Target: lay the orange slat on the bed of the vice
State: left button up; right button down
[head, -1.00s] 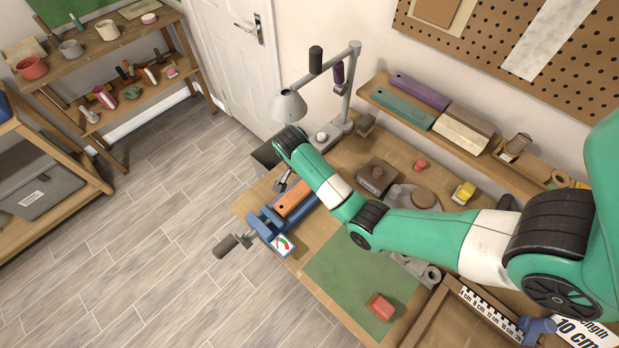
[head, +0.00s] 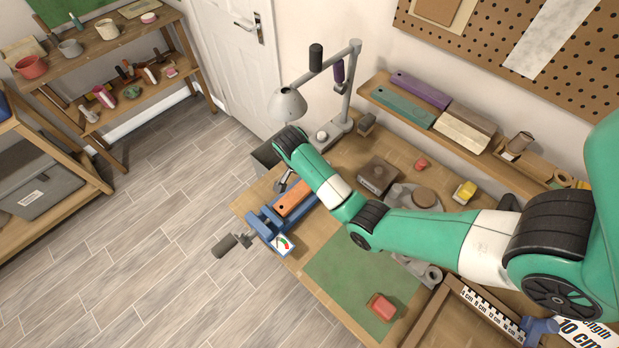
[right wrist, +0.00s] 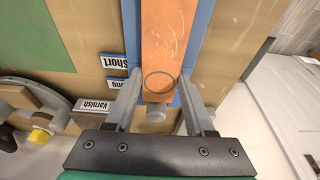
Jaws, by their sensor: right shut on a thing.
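The orange slat (head: 293,198) lies lengthwise along the blue vice (head: 261,228) at the bench's left end. In the right wrist view the slat (right wrist: 170,40) is over the blue bed (right wrist: 202,32), which shows along both its sides. I cannot tell whether it touches the bed fully. My right gripper (right wrist: 160,82) is shut on the near end of the slat, one finger on each side. In the head view the right gripper (head: 284,183) is partly hidden by my arm. My left gripper is not in view.
A lamp (head: 289,104) stands behind the vice. The wall shelf (head: 372,93) holds purple and green slats. The vice handle (head: 226,245) overhangs the floor.

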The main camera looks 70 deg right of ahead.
aim_at(303, 188)
jog(key=shift+f, duration=0.3)
jog(key=shift+c, duration=0.9)
grip_release()
jog(key=p+v, duration=1.1)
jog(key=shift+r, duration=0.4)
